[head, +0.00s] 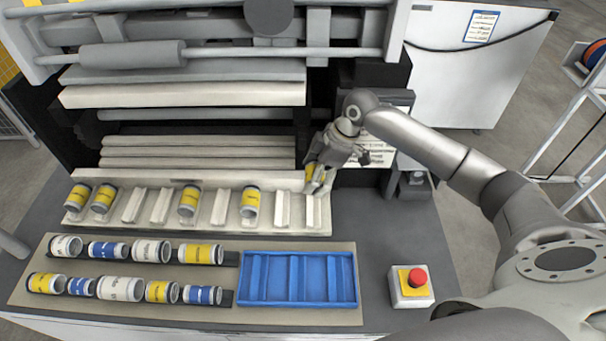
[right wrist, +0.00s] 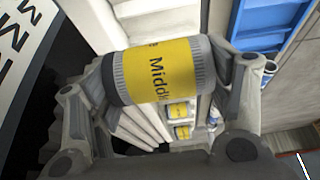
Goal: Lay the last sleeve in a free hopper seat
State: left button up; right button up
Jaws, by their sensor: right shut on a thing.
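My right gripper (head: 318,181) is shut on a yellow sleeve (head: 310,172) at the right end of the white hopper (head: 325,226). In the right wrist view the held sleeve (right wrist: 158,72) lies crosswise between the two fingers, with a yellow label reading "Middl…" and grey ends. In the head view it is partly hidden by the fingers. Whether it touches the hopper I cannot tell. Several yellow sleeves sit in the hopper: two at the left end, one near the middle (head: 189,200) and one right of it (head: 250,202). Seats between and right of them look empty. My left gripper is out of view.
An empty blue tray (head: 298,304) with dividers lies in front of the hopper. Left of it, two rows of yellow, white and blue sleeves (head: 120,288) lie on a beige mat. A red stop button (head: 417,278) stands at the right. Machine rollers (head: 130,55) overhang behind the hopper.

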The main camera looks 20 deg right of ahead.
jog(key=shift+f+b, duration=0.6)
jog(key=b, duration=0.7)
send_over(308, 206)
jog(key=d, duration=0.1)
jog(key=f, duration=0.6)
jog(key=shift+s+d+f, duration=0.15)
jog(key=shift+s+d, duration=0.05)
jog(key=shift+s, duration=0.2)
jog(key=shift+f+p, duration=0.25)
jog(key=shift+p, duration=0.1)
jog(key=shift+f, duration=1.1)
jog(key=o, duration=1.4)
jog(key=shift+c, duration=0.2)
jog(key=shift+r, duration=0.1)
